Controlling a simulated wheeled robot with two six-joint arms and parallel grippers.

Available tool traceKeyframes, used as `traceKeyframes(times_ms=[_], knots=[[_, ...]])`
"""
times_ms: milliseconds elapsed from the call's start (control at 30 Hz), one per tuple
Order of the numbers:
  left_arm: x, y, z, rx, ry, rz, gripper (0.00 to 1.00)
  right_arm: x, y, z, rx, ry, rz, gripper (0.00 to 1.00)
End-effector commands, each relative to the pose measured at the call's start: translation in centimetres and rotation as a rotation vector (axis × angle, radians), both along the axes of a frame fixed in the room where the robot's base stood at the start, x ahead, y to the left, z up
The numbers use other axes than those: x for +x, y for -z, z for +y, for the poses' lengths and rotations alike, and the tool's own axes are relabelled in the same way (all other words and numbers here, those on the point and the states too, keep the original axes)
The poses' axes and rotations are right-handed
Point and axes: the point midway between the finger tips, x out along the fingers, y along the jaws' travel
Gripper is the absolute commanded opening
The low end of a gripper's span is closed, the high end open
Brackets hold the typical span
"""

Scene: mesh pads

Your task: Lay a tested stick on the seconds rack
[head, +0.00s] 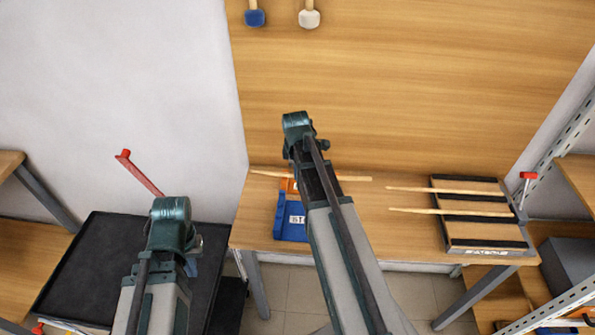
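The rack (487,249) at the right of the wooden bench is a pale board with dark strips and a front label too small to read surely. Two pale wooden sticks lie across it: the rear stick (420,189) and the front stick (425,211), both jutting out left. Another pale stick (350,178) shows on both sides of my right arm; its middle is hidden, so I cannot tell whether it is held. My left gripper (192,264) is mostly hidden behind its wrist, over the black surface. My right gripper is hidden behind its own arm.
A blue bin (292,222) and a small orange thing (289,186) are partly covered by my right arm. A black tray-like top (90,265) with a red bar (142,175) is at left. Mallets with blue (255,18) and white (309,19) heads hang behind. Metal shelving stands right.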

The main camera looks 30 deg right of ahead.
Motion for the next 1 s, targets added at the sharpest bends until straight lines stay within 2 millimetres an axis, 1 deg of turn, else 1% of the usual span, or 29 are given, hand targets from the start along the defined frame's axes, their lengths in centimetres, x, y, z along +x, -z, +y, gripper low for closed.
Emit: traceKeyframes(times_ms=[33, 100, 400, 433, 567, 600, 633, 1000], knots=[[0.0, 0.63, 0.0, 0.0, 0.0, 0.0, 0.0, 0.01, 0.63, 0.0, 0.0, 0.0, 0.0, 0.0], [0.0, 0.84, 0.0, 0.0, 0.0, 0.0, 0.0, 0.0, 0.84, 0.0, 0.0, 0.0, 0.0, 0.0], [0.0, 0.82, 0.0, 0.0, 0.0, 0.0, 0.0, 0.0, 0.81, 0.0, 0.0, 0.0, 0.0, 0.0], [0.0, 0.82, 0.0, 0.0, 0.0, 0.0, 0.0, 0.0, 0.81, 0.0, 0.0, 0.0, 0.0, 0.19], [0.0, 0.82, 0.0, 0.0, 0.0, 0.0, 0.0, 0.0, 0.81, 0.0, 0.0, 0.0, 0.0, 0.42], [0.0, 0.82, 0.0, 0.0, 0.0, 0.0, 0.0, 0.0, 0.81, 0.0, 0.0, 0.0, 0.0, 0.5], [0.0, 0.82, 0.0, 0.0, 0.0, 0.0, 0.0, 0.0, 0.81, 0.0, 0.0, 0.0, 0.0, 0.52], [0.0, 0.6, 0.0, 0.0, 0.0, 0.0, 0.0, -0.02, 0.61, 0.01, 0.0, 0.0, 0.0, 0.52]])
